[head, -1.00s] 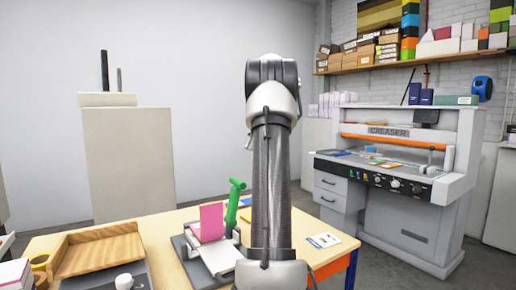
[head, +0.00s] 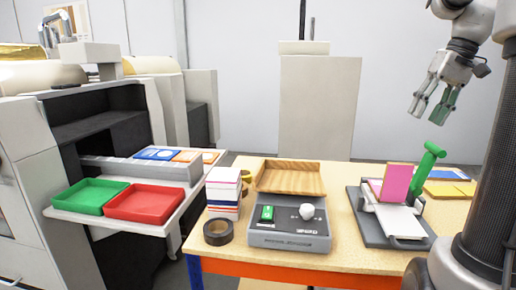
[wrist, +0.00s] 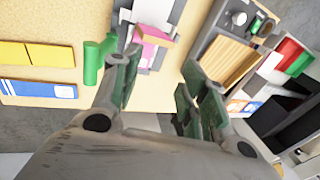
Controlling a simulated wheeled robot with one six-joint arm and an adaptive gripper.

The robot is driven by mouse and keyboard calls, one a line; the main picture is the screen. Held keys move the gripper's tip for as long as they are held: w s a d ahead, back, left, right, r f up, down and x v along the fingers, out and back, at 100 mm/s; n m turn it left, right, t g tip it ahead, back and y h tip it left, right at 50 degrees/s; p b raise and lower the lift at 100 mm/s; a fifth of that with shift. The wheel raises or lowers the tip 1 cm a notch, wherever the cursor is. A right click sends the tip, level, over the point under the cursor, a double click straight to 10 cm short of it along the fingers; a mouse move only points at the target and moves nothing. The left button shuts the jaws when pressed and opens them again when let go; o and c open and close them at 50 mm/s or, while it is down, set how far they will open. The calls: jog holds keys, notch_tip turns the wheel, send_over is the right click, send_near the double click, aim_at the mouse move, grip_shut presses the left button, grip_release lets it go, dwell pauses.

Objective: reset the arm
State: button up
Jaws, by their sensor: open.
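My arm is raised at the right of the head view. My gripper (head: 433,108) hangs above the table's right side, fingers pointing down, open with nothing between the fingers. In the wrist view my gripper (wrist: 160,90) shows its two fingers spread apart, with the tabletop below. It is above and apart from the green-handled device (head: 432,155), which holds a pink card (head: 396,183) standing upright.
The wooden table (head: 345,253) carries a wooden tray (head: 290,178), a grey control box (head: 290,240), black tape (head: 218,232) and a paper stack (head: 222,195). Green (head: 90,196) and red (head: 145,203) trays sit on the machine shelf at left.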

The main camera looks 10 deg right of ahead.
jog(key=s+a+f+n+t+h, duration=0.2)
jog(key=s+a+f+t+h, duration=0.1)
jog(key=s+a+f, duration=0.9)
jog(key=shift+s+a+f+n, duration=0.25)
jog(key=shift+s+a+n, duration=0.15)
jog(key=shift+s+a, duration=0.55)
jog(key=shift+s+d, duration=0.2)
